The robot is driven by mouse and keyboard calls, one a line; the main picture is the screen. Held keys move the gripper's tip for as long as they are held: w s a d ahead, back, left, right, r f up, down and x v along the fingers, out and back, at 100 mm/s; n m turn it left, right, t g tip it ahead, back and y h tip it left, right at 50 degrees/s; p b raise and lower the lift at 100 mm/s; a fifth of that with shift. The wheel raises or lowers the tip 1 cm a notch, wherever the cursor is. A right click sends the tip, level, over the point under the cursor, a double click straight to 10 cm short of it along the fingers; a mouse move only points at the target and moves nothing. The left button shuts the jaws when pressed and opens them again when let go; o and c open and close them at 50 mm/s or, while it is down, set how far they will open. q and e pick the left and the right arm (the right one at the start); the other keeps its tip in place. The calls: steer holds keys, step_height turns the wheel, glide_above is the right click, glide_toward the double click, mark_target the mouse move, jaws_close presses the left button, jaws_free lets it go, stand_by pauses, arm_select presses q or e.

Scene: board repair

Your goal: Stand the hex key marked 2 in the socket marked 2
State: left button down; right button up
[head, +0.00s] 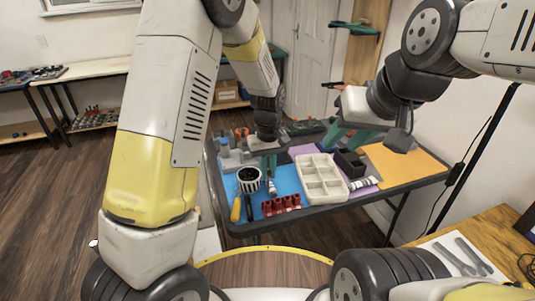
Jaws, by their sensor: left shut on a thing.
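My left gripper (268,170), with teal fingers, points down over the blue mat. It is shut on a small thin piece (272,187), likely the hex key; its mark is too small to read. The piece is just behind a red block with several sockets (281,206), near the table's front edge. The socket numbers cannot be read. My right gripper (338,136), also with teal fingers, is over the back right of the table, apart from the red block. Whether its fingers are open cannot be made out.
A black-and-white striped cup (249,181) stands left of the red block, with a yellow-handled tool (236,208) in front. A pale compartment tray (312,192) is to the right. A black box (349,162) stands beyond it. The orange mat (405,165) looks clear.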

mark_target(268, 190)
arm_select(q)
steer(key=shift+f, duration=2.5)
steer(key=shift+f, duration=0.45)
steer(key=shift+f, duration=0.35)
steer(key=shift+f, duration=0.4)
steer(key=shift+f, duration=0.45)
steer(key=shift+f, duration=0.4)
steer(key=c, duration=1.2)
jaws_free()
